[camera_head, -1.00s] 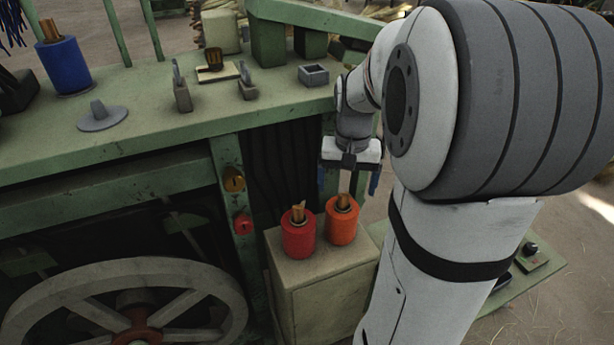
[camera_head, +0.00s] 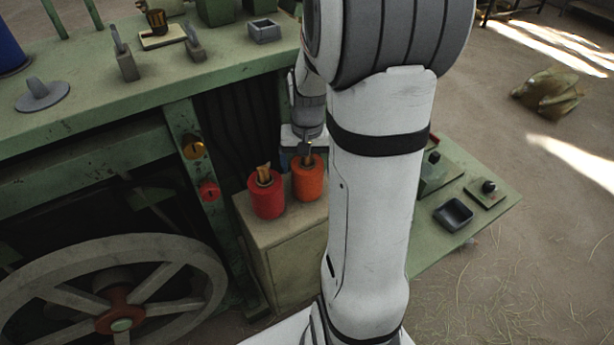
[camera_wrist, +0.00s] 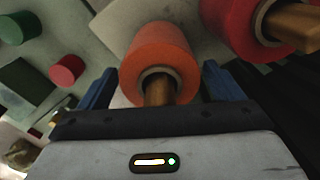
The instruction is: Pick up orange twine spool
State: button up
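The orange twine spool (camera_head: 308,183) stands upright on a pale box, just right of the red spool (camera_head: 266,199). In the wrist view the orange spool (camera_wrist: 158,58) lies between the two blue fingers of my gripper (camera_wrist: 155,82). The fingers are spread, with a gap visible on each side of the spool. The red spool (camera_wrist: 240,22) shows at the upper right there, near the right finger.
The pale box (camera_head: 290,248) stands beside the green machine bench (camera_head: 90,110). A spoked wheel (camera_head: 60,300) is at the lower left. A low green platform (camera_head: 480,215) with a black tray (camera_head: 453,214) lies to the right.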

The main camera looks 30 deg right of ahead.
jog(key=c, duration=1.2)
jog(key=shift+o, duration=0.2)
